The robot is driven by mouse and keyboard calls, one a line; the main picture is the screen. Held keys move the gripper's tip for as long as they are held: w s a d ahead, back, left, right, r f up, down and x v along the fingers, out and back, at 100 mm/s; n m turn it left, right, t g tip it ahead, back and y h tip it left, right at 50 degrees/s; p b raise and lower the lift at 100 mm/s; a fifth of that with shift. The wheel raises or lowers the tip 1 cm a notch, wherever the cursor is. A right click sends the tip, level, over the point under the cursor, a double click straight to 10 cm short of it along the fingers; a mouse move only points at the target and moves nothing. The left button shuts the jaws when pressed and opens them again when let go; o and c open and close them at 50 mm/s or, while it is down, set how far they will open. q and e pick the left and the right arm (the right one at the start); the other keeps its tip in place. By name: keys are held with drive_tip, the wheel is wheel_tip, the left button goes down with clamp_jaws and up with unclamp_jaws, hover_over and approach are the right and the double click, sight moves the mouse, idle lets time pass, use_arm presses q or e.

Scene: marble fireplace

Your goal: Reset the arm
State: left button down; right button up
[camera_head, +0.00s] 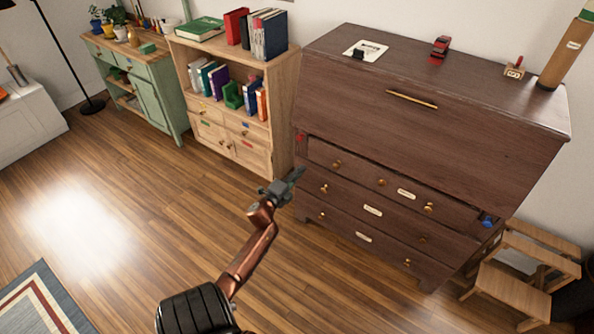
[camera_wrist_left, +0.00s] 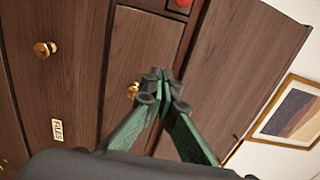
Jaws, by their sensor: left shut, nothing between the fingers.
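My left arm comes in from the bottom of the head view. Its gripper (camera_head: 287,184) is in the air in front of the left side of the dark wooden dresser (camera_head: 375,211). In the left wrist view the green-padded fingers (camera_wrist_left: 163,90) are together with nothing between them. Behind them are the dresser's drawer fronts and a brass knob (camera_wrist_left: 132,90), partly hidden by the fingers. I cannot tell whether the fingers touch the dresser. My right gripper does not show.
A light wood bookcase (camera_head: 281,128) stands left of the dresser, and a green cabinet (camera_head: 152,98) beyond it. A wooden step stool (camera_head: 515,291) stands at the dresser's right. The wood floor (camera_head: 130,215) at left is clear up to a rug (camera_head: 48,300).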

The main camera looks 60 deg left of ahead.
use_arm(q)
drive_tip(key=shift+s+d, duration=0.1)
drive_tip(key=shift+s, duration=0.2)
